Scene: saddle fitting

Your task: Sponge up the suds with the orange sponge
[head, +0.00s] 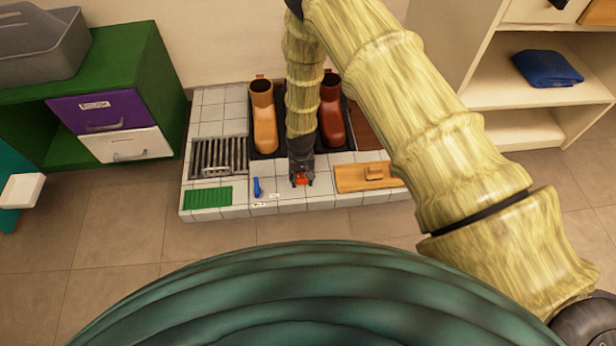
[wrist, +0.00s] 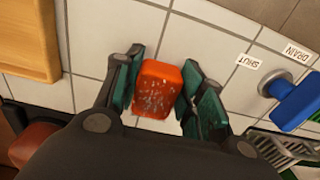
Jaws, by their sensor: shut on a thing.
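The orange sponge (wrist: 158,90) is a small block with whitish flecks on its face. It is between the fingers of my gripper (wrist: 158,92) in the wrist view, and the fingers are shut on it. In the head view my gripper (head: 301,179) points down over the front part of the tiled platform, with a bit of the orange sponge (head: 300,180) showing. I cannot tell whether the sponge touches the tiles. No separate patch of suds is clear in either view.
On the tiled platform (head: 212,113) stand a tan boot (head: 264,120) and a red-brown boot (head: 333,115) behind my gripper. A blue handle (head: 257,187) by DRAIN and SHUT labels, a green mat (head: 208,197) and a metal grate (head: 218,155) lie left. A wooden board (head: 362,178) lies right.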

